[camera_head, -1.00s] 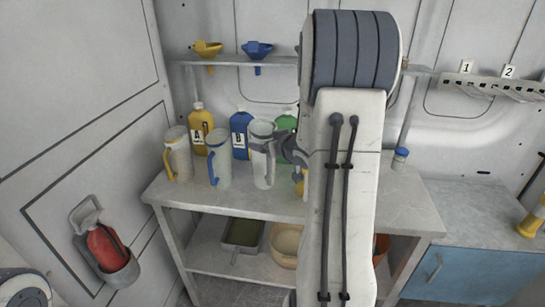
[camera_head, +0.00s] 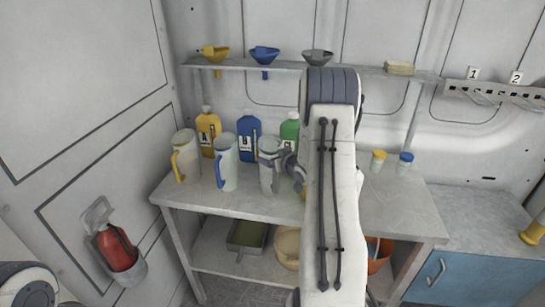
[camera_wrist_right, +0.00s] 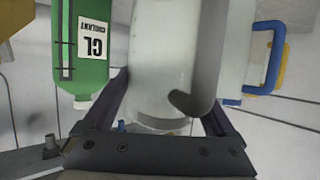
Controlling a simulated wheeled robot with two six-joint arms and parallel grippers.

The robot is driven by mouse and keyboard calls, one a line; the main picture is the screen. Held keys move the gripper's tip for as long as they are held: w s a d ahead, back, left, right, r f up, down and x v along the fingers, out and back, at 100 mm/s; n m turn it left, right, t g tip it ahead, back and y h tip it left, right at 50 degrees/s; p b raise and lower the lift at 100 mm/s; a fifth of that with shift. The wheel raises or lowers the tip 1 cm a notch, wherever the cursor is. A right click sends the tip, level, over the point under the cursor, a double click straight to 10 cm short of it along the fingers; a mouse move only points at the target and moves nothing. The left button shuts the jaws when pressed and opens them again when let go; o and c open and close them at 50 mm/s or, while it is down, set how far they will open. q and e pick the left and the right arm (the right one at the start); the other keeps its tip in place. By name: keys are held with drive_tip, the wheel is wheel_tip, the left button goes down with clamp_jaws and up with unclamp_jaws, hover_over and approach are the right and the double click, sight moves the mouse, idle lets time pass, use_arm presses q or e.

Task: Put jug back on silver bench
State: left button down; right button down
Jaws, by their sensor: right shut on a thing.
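The pale jug with a grey handle (camera_head: 267,178) is upright at the silver bench (camera_head: 385,207), beside the blue-handled jug (camera_head: 227,165). My right gripper (camera_head: 287,162) is shut on it from the right. In the right wrist view, the jug body (camera_wrist_right: 155,60) and grey handle (camera_wrist_right: 207,60) lie between the fingers of the gripper (camera_wrist_right: 165,95). The jug's base looks on or very near the bench top; I cannot tell if it touches. My left gripper is not in view.
A yellow-handled jug (camera_head: 185,158) stands at the left. Yellow (camera_head: 208,130), blue (camera_head: 249,135) and green (camera_head: 289,130) bottles stand behind. Two small jars, yellow-capped (camera_head: 378,161) and blue-capped (camera_head: 405,163), stand right. The front right bench top is clear.

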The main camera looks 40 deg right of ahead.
drive_tip(key=shift+f, duration=0.1)
unclamp_jaws()
